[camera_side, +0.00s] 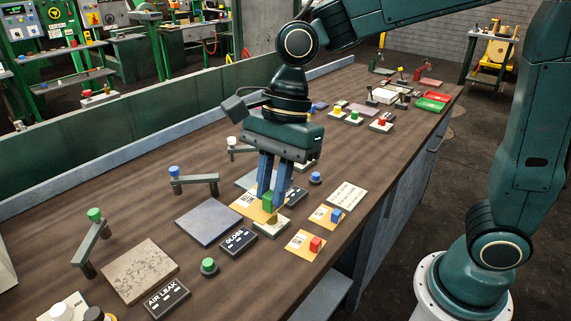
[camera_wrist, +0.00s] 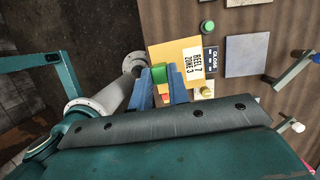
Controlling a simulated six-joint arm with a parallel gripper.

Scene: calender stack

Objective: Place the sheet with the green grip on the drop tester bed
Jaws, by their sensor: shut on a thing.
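My gripper (camera_side: 268,186) points down with its blue fingers shut on the green grip (camera_side: 269,203) of an orange sheet (camera_side: 245,207). In the wrist view the green grip (camera_wrist: 159,74) is between the fingers, and the sheet (camera_wrist: 170,52) has a white label reading REEL 7 ZONE 3. The sheet seems to be above the bench, but its height is unclear. No visible sign reads drop tester. A third grey bed (camera_side: 247,181) is partly hidden behind my gripper, with a dark sign (camera_side: 294,194) whose words are partly covered.
A blue-grey bed (camera_side: 208,222) lies by the GLOSS sign (camera_side: 238,241). A speckled bed (camera_side: 140,270) lies by the AIR LEAK sign (camera_side: 166,298). Sheets with red (camera_side: 316,244) and blue (camera_side: 336,215) grips lie near the front edge. Posts with arms stand behind the beds.

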